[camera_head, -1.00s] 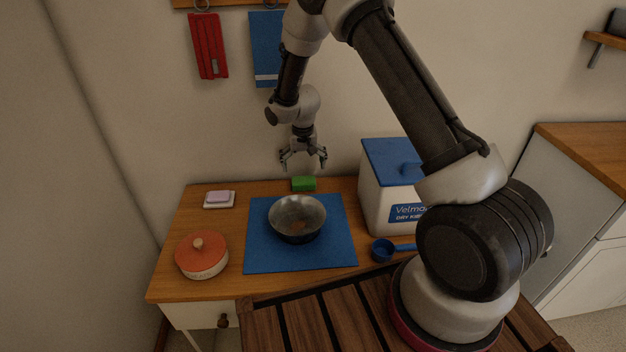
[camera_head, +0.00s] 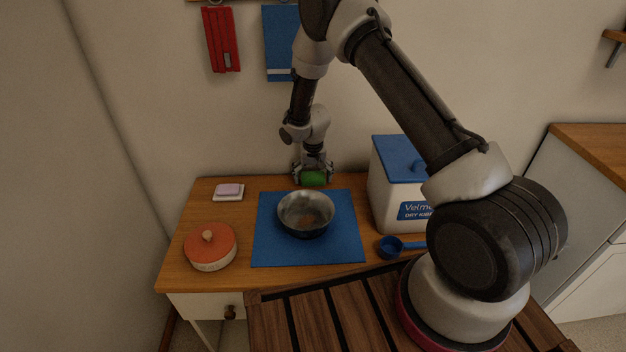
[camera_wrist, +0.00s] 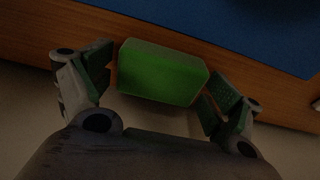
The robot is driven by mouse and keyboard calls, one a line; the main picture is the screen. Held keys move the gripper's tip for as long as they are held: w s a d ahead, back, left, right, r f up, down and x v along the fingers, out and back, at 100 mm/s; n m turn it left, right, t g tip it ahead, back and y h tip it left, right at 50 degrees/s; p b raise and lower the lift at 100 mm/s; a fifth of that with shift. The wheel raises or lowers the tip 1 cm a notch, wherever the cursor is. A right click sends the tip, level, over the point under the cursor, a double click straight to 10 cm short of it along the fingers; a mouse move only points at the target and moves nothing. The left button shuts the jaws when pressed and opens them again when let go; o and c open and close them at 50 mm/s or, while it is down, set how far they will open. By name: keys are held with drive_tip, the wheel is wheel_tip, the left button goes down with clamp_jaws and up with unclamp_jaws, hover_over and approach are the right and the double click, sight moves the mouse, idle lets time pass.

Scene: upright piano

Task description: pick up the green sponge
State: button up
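The green sponge (camera_head: 314,179) lies at the back edge of the wooden table, behind the blue mat. My gripper (camera_head: 313,174) is lowered over it, with one finger on each side. In the wrist view the sponge (camera_wrist: 162,75) sits between the two fingers of my gripper (camera_wrist: 158,88), turned slightly against them. The fingers are spread about as wide as the sponge is long. A thin gap shows at the left finger; the right finger is very close to the sponge's end, and contact there is unclear.
A metal bowl (camera_head: 305,214) stands on the blue mat (camera_head: 275,252) in front of the sponge. A white bin with a blue lid (camera_head: 400,158) stands to the right, with a blue scoop (camera_head: 391,247) before it. A soap dish (camera_head: 228,192) and an orange-lidded pot (camera_head: 210,248) are left.

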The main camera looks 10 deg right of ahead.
drive_tip(key=c, duration=0.4)
drive_tip(key=shift+r, duration=0.15)
